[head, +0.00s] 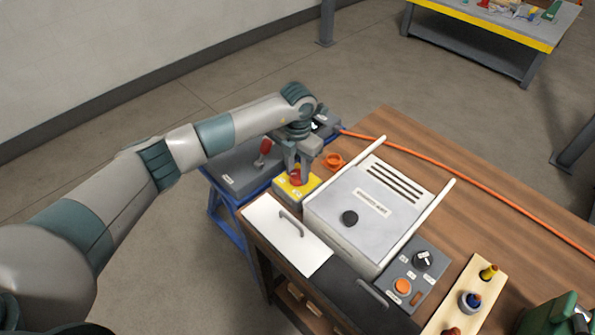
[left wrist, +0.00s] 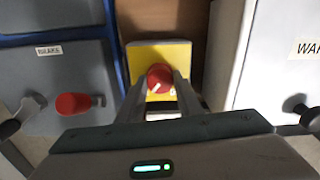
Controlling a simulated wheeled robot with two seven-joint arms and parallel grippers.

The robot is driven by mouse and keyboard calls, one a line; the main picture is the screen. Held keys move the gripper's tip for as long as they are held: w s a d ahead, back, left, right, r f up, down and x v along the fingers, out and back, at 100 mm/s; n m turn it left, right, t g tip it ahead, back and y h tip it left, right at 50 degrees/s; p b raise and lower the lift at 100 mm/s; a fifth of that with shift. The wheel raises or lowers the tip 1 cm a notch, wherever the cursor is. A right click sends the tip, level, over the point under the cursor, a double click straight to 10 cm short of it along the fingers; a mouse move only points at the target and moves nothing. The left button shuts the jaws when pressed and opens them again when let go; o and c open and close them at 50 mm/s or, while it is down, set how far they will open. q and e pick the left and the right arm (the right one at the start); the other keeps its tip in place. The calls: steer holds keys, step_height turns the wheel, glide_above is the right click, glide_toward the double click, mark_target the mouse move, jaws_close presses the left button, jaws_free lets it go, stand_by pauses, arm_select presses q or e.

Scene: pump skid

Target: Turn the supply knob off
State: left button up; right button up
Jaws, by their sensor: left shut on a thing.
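A red knob (head: 296,174) sits on a yellow box (head: 285,189) at the left end of the wooden bench. My left gripper (head: 298,170) reaches down over the box from above and is shut on this red knob. In the left wrist view the red knob (left wrist: 160,77) lies between the two fingertips, with a short white mark on its lower left. The yellow plate (left wrist: 176,53) shows around it. The lettering on the box is too small or covered to read. My right gripper is not in view.
A grey panel with a red-handled lever (head: 264,150) stands left of the box. A white cabinet (head: 340,215) with a black knob is close on the right. A grey control box (head: 413,277) and an orange hose (head: 460,187) lie further right.

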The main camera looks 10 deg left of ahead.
arm_select(q)
steer(key=n+b, duration=0.2)
steer(key=n, duration=0.1)
steer(key=shift+f+n, duration=0.1)
steer(key=shift+n, duration=0.3)
steer(key=n+b, duration=0.1)
steer(key=n, duration=0.3)
steer(key=shift+n+b, duration=0.3)
steer(key=shift+b, duration=0.05)
steer(key=n+b, duration=0.1)
steer(key=n, duration=0.3)
steer(key=shift+n, duration=2.2)
steer(key=o, duration=1)
steer(key=shift+o, duration=0.2)
